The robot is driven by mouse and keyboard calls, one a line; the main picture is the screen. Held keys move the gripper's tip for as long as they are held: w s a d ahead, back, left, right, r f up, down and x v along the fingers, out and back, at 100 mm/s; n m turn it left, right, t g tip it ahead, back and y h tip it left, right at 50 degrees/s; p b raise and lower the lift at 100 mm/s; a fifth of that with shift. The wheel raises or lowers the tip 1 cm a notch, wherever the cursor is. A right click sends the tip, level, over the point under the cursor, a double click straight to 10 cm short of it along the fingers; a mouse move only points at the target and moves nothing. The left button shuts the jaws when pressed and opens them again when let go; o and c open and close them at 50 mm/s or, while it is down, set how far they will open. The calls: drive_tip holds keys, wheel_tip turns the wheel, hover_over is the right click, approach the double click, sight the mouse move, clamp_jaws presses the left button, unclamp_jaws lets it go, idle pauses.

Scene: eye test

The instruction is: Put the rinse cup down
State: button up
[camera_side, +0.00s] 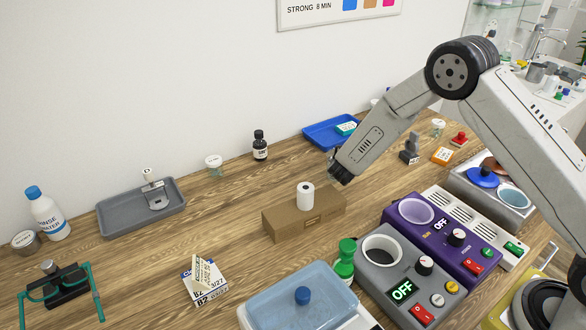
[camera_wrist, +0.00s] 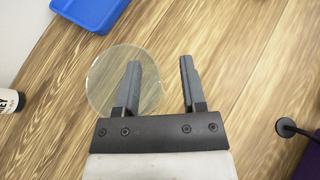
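A clear, round, see-through vessel (camera_wrist: 104,82), which looks like the rinse cup, shows in the wrist view. Its circular rim lies around and behind the left finger as pictured, and the right finger is outside the rim. I cannot tell whether the left finger is inside it or only above it. My gripper (camera_wrist: 160,80) has its two dark fingers apart, with a clear gap and nothing seen pinched between them. In the side view my gripper (camera_side: 336,168) is above the wooden table, behind the cardboard box. I cannot make out the clear vessel there.
A white cylinder (camera_side: 305,189) stands on the cardboard box (camera_side: 330,211). A blue tray (camera_side: 318,132) and a dark bottle (camera_side: 260,150) are behind. Grey and purple heater units (camera_side: 368,276) stand at the front right.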

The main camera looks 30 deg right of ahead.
idle(0.3)
drive_tip(key=shift+s+a+r, duration=0.2)
drive_tip(key=shift+a+r, duration=0.15)
drive_tip(key=v, duration=1.1)
drive_tip(key=shift+s+d, duration=0.1)
drive_tip(key=shift+s, duration=0.05)
